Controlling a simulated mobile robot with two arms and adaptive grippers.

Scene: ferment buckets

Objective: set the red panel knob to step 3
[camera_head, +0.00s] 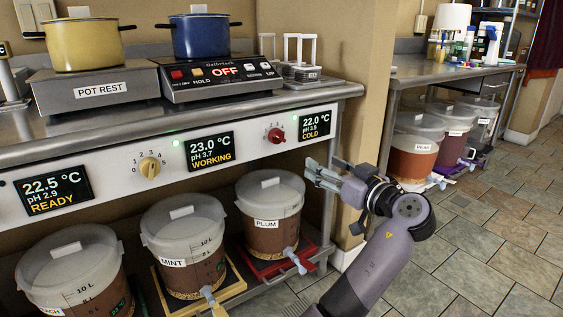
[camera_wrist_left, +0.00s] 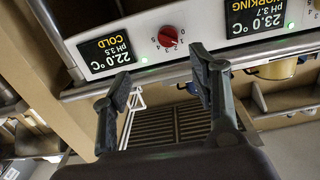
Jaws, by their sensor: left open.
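The red panel knob (camera_head: 276,135) is on the white front panel, between the WORKING display and the COLD display. Its setting is too small to read. In the left wrist view the red knob (camera_wrist_left: 171,37) appears upside down with small digits around it, beyond the fingertips. My left gripper (camera_head: 318,173) is open and empty, to the right of and below the knob, apart from it. Its two dark fingers (camera_wrist_left: 158,66) are spread wide in the left wrist view. My right gripper is not in view.
A yellow knob (camera_head: 149,167) is further left on the panel. The PLUM bucket (camera_head: 270,215) and MINT bucket (camera_head: 184,245) stand below it on the shelf. A hot plate (camera_head: 220,80) with a blue pot (camera_head: 200,36) is above. Open tiled floor lies to the right.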

